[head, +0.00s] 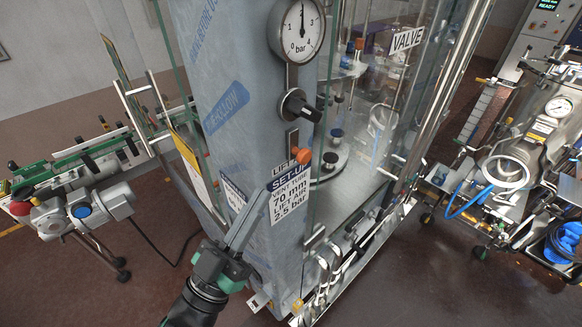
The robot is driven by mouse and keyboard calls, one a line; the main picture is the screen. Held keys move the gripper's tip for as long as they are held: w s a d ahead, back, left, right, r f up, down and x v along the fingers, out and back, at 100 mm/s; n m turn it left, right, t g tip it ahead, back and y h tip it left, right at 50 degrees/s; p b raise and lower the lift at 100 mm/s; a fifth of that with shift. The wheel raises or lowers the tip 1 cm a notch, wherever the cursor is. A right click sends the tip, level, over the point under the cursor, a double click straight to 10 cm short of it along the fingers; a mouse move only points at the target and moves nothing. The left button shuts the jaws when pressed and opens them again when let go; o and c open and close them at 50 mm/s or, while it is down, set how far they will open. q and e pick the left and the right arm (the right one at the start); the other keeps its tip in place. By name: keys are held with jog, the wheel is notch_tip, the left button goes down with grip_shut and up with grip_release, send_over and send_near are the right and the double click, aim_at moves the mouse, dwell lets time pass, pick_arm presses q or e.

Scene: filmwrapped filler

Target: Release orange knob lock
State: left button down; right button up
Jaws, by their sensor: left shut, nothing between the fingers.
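The orange knob (303,156) sticks out from the front edge of the film-wrapped machine column, just above the SET-UP label (289,193). A black knob (299,106) sits above it, under a round pressure gauge (301,31) marked in bar. My left gripper (266,192) comes up from the lower left with its long grey fingers together and empty. In the picture its tips lie below and left of the orange knob, over the label's left edge, apart from the knob. My right gripper is not in view.
Glass panels (397,100) enclose the machine's inside right of the column. A green conveyor with a motor (116,201) stands at left. A steel unit with a gauge and blue hose (510,165) stands at right. Dark floor lies between.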

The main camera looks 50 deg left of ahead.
aim_at(300, 162)
pick_arm(q)
jog(key=w+a+r+b, duration=0.1)
jog(key=w+b, duration=0.3)
jog(key=w, duration=0.5)
jog(key=shift+a, duration=0.75)
jog(key=shift+r, duration=0.1)
notch_tip(300, 162, down, 3)
jog(key=b, duration=0.2)
jog(key=shift+b, duration=0.3)
jog(key=shift+r, duration=0.15)
